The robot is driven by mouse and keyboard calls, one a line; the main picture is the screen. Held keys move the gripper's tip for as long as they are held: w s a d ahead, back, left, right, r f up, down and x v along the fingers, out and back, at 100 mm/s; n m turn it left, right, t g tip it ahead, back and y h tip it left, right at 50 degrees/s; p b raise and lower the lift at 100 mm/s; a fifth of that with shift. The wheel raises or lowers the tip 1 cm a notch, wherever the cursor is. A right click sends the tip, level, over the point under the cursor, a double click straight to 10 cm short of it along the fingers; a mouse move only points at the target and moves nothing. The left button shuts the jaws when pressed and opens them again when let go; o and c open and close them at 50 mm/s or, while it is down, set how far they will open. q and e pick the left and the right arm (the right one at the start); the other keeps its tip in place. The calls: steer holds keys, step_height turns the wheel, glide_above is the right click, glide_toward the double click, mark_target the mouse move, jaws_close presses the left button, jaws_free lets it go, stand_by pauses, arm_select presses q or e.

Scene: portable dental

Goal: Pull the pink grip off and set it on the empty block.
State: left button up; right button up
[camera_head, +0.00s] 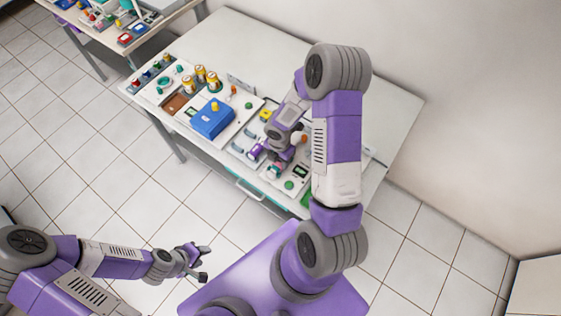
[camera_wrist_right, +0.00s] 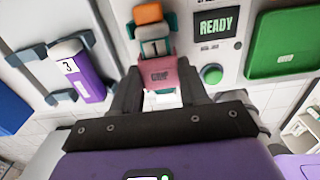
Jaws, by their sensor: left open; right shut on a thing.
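The pink grip (camera_wrist_right: 160,75), with dark lettering, shows in the right wrist view between the fingers of my right gripper (camera_wrist_right: 160,92). My right gripper is shut on it. The grip meets a grey piece in a teal holder (camera_wrist_right: 140,32) with an orange block above it; I cannot tell whether they are still joined. In the head view my right gripper (camera_head: 276,164) is low over the panel on the table. My left gripper (camera_head: 196,262) is open and empty over the floor, away from the table. I cannot make out for certain which block is the empty one.
A purple block marked 3 (camera_wrist_right: 88,80) sits beside grey brackets on the left. A READY screen (camera_wrist_right: 216,24), a round green button (camera_wrist_right: 212,74) and a green pad (camera_wrist_right: 275,45) are on the right. A blue box (camera_head: 212,119) stands on the table, whose far side is clear.

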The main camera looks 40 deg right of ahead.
mark_target(279, 161)
steer(key=shift+r+p, duration=1.55)
steer(key=shift+r, duration=0.1)
stand_by(0.8)
steer(key=shift+r+p, duration=1.75)
steer(key=shift+r, duration=0.15)
steer(key=shift+f, duration=0.1)
